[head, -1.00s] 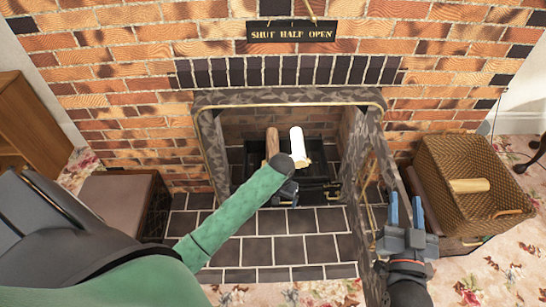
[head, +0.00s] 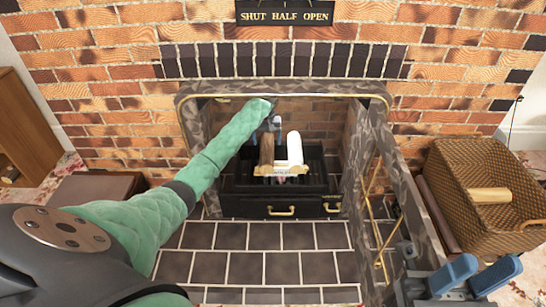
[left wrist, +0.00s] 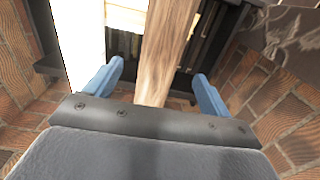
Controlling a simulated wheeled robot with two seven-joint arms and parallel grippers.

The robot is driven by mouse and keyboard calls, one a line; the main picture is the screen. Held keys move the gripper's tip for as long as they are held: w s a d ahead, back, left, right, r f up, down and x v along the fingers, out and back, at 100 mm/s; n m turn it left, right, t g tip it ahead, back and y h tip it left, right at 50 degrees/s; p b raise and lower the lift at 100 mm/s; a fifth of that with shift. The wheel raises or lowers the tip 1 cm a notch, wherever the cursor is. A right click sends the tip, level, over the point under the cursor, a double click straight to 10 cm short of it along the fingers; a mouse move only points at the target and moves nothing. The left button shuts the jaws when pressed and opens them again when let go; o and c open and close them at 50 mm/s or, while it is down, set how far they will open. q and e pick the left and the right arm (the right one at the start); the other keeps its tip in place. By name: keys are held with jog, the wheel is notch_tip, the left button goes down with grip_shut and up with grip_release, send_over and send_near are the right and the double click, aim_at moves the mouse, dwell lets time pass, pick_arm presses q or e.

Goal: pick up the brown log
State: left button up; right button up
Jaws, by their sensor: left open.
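The brown log (head: 266,150) lies in the black grate inside the fireplace, to the left of a white log (head: 294,148). My left gripper (head: 268,124) is inside the fireplace opening at the log's back end, partly hidden by its own arm. In the left wrist view the open left gripper (left wrist: 155,88) has one blue finger on each side of the brown log (left wrist: 167,45), with gaps on both sides. Contact is not visible. My right gripper (head: 474,275) is open and empty at the lower right.
A pale log (head: 285,170) lies across the front of the grate (head: 235,184). A wicker basket (head: 470,160) holding a pale log (head: 490,195) stands at right. The tiled hearth (head: 280,238) is clear.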

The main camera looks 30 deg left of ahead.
aim_at(267, 147)
pick_arm(q)
notch_tip(267, 147, down, 3)
jog(key=shift+r+b, duration=0.2)
jog(key=shift+b, duration=0.1)
jog(key=f+b, duration=0.1)
jog(key=f, duration=0.2)
jog(key=f+b, duration=0.1)
jog(key=f, duration=0.1)
jog(key=shift+w+a+b, duration=0.3)
jog(key=shift+w, duration=0.1)
jog(key=shift+r, duration=0.1)
jog(key=c, duration=1.3)
